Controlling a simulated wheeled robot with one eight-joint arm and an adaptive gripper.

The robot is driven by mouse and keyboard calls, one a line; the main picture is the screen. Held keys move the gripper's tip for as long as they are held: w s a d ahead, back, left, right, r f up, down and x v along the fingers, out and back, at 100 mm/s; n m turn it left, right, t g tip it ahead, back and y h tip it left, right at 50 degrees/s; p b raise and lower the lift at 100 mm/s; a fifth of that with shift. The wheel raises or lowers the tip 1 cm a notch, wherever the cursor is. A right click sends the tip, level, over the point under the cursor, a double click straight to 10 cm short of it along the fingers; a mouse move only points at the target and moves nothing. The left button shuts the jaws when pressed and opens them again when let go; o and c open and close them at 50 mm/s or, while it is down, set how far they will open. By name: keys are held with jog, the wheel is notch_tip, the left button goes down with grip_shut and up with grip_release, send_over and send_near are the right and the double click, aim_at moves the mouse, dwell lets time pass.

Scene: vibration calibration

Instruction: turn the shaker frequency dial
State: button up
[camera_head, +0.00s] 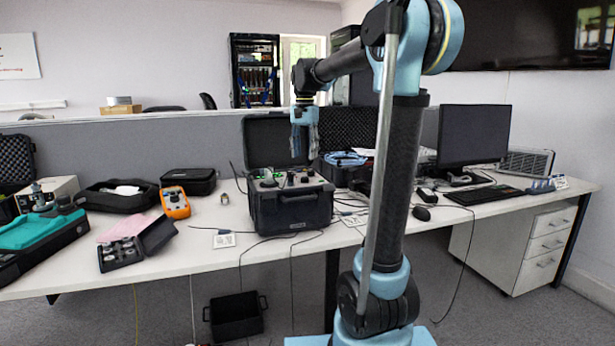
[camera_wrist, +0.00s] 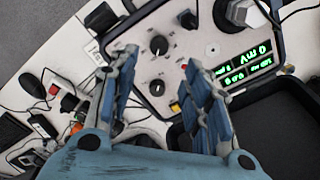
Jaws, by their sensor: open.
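The shaker unit is a black open case (camera_head: 291,208) on the desk, with its lid raised behind. In the wrist view its grey panel (camera_wrist: 205,43) carries two black dials, an upper dial (camera_wrist: 158,45) and a lower dial (camera_wrist: 157,87). The labels are too small to tell which sets frequency. A green lit display (camera_wrist: 246,66) is to their right. My gripper (camera_head: 300,150) hangs fingers down above the case. In the wrist view my gripper (camera_wrist: 160,58) is open and empty; both dials appear between its fingers, with no contact visible.
An orange meter (camera_head: 175,202) and a box of small parts (camera_head: 122,252) lie left of the case. The raised lid (camera_head: 272,140) stands close behind my gripper. Cables run over the desk's front edge. A monitor (camera_head: 474,134) and keyboard (camera_head: 484,194) are at the right.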

aim_at(305, 180)
notch_tip(305, 180, down, 9)
jog(key=shift+r, duration=0.15)
dwell(0.4)
